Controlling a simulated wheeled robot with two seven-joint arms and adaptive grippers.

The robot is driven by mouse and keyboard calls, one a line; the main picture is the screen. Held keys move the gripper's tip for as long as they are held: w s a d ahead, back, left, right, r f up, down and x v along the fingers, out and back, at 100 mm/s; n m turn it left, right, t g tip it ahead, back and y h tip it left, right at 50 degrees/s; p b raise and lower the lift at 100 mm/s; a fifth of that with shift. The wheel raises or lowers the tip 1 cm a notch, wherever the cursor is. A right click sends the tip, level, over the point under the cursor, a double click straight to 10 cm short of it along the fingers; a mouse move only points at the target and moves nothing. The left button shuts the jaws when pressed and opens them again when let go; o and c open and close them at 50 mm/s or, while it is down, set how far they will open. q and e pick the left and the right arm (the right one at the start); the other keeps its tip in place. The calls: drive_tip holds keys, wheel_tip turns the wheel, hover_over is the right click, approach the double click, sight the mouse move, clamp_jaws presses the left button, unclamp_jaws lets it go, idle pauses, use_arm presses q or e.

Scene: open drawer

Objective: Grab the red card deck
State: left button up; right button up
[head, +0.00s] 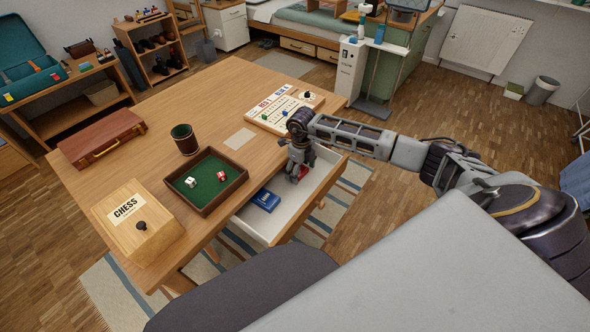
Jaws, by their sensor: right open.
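A small red item (304,172), which looks like the red card deck, lies in the open drawer (297,212) of the wooden table. It is partly hidden by my right gripper (295,176). My right gripper points down into the drawer, over or right beside the red item, with its jaws open. I cannot tell whether the fingers touch it or stand around it. A blue card deck (266,199) lies in the same drawer, to the left and nearer. My left gripper is not in view.
On the table (185,105) stand a dice tray (213,206) with two dice, a dark cup (185,138), a chess box (140,222), a brown case (102,138) and a score board (277,113). The table's far middle is clear.

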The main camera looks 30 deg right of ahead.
drive_tip(key=c, duration=1.1)
drive_tip(key=shift+r, duration=0.1)
